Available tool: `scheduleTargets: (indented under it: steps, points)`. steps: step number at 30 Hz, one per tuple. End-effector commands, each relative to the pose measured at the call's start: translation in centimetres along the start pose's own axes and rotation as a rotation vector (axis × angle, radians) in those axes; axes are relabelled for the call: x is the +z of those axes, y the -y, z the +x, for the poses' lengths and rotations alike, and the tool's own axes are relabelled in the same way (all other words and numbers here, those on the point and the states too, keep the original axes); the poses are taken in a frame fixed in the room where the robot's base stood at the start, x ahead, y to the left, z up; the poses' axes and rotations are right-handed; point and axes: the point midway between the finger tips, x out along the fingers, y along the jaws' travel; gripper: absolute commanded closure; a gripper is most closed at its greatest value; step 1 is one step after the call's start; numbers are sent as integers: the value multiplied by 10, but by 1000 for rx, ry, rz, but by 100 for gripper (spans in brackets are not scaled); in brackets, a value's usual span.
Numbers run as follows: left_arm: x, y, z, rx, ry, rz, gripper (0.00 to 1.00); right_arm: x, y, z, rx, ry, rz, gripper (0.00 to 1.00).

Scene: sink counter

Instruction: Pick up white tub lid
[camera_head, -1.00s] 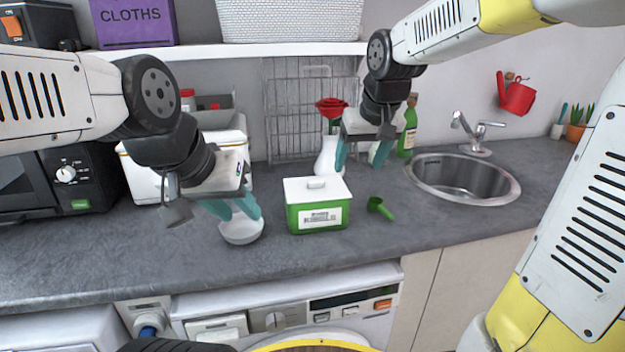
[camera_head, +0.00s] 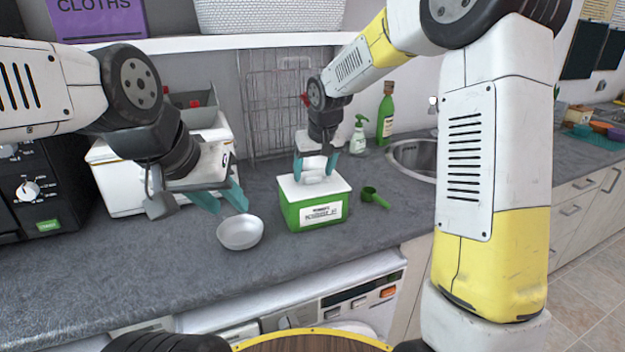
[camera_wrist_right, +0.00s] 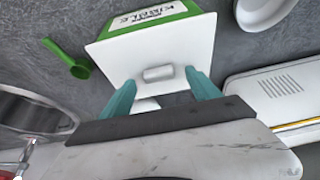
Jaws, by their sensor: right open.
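The white tub lid (camera_head: 331,186) lies flat on the green tub (camera_head: 291,211), with a small raised handle at its middle. In the right wrist view the lid (camera_wrist_right: 120,59) fills the upper middle, its handle (camera_wrist_right: 158,73) between the fingertips with a gap on each side. My right gripper (camera_head: 315,170) is open, pointing down over the lid at the handle. I cannot tell whether the fingertips touch the lid. My left gripper (camera_head: 226,201) is open and empty above the counter, left of the tub and near the white bowl (camera_head: 240,232).
A green scoop (camera_head: 374,197) lies right of the tub. A white container (camera_head: 110,178) stands behind my left gripper. A soap bottle (camera_head: 358,135), a green bottle (camera_head: 385,115) and the sink (camera_head: 412,155) are at the back right. The front counter is clear.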

Motion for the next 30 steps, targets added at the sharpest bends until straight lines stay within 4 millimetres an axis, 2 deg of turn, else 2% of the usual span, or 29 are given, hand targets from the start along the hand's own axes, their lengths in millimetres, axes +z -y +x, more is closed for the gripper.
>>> scheduleTargets:
  steps: [3,10,20,21,30]
  points:
    - [0,0,0,0,0,0,64,0,0,9,0,0,0,29]
    - [0,0,0,0,0,0,64,0,0,9,0,-1,1,29]
    - [0,0,0,0,0,0,64,0,0,9,0,-1,1,94]
    - [0,0,0,0,0,0,64,0,0,9,0,-1,1,96]
    - [0,0,0,0,0,0,64,-2,0,6,0,-3,1,97]
